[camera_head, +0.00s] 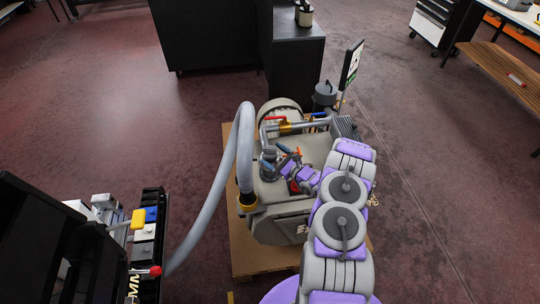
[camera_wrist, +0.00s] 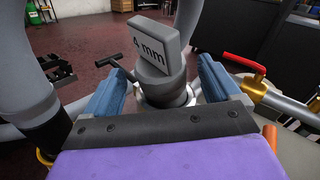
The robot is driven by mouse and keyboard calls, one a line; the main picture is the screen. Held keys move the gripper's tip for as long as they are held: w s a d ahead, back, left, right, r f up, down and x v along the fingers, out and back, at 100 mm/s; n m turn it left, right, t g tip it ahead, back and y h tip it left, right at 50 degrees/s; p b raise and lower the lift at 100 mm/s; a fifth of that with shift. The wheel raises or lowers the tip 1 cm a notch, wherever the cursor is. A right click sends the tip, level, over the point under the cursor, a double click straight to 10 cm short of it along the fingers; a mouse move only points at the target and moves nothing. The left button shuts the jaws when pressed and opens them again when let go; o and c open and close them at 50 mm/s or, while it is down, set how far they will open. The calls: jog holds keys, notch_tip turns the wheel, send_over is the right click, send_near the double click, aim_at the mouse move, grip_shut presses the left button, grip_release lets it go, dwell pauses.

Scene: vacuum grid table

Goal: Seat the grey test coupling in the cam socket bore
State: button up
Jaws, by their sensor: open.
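The grey test coupling (camera_wrist: 160,85) stands upright in the wrist view, with a grey tag on top marked "mm" after a digit. Its lower end is at a metallic socket collar (camera_wrist: 168,101); I cannot tell how deep it sits in the bore. A black T-shaped handle (camera_wrist: 115,66) juts out left of the coupling. My gripper (camera_wrist: 160,78) is open, with one blue finger on each side of the coupling and a visible gap at each side. In the head view my gripper (camera_head: 275,156) is over the pump top, and the coupling is small and partly hidden there.
The grey pump (camera_head: 278,212) stands on a wooden pallet (camera_head: 245,262). A thick grey hose (camera_head: 243,145) arches up at its left. A red lever (camera_wrist: 243,63) and pipe lie right of my gripper in the wrist view. A dark cabinet (camera_head: 290,65) stands behind.

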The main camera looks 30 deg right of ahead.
jog(key=b+x, duration=0.1)
jog(key=x, duration=0.3)
jog(key=shift+d+f, duration=0.1)
jog(key=c, duration=1.4)
jog(key=shift+o, duration=0.2)
